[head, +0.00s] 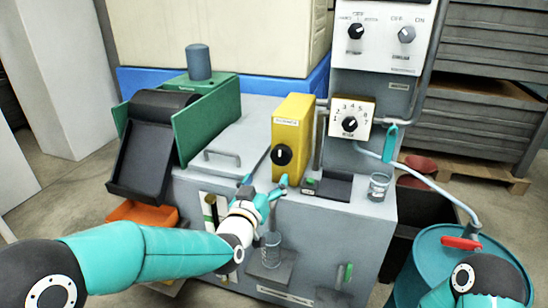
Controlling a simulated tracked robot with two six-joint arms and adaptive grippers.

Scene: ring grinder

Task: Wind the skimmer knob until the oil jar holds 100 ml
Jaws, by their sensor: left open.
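The skimmer knob (282,155) is a round black knob with a white mark, on the front of a yellow box (293,120). My left gripper (265,182) is open and empty, with its fingertips just below the knob and apart from it in the picture. A clear jar (271,250), which looks like the oil jar, stands on a small dark ledge under the gripper. The gripper partly covers the space above it. Its oil level and marks are too small to read. My right arm shows at the lower right, but its gripper cannot be made out.
A clear beaker (379,186) stands at the cabinet's right top edge, beside a dark tray (328,186). A numbered dial (350,123) and a switch panel (383,35) are behind. A teal drum (425,262) with a red handle (462,243) stands at right. A green-sided chute (207,120) is at left.

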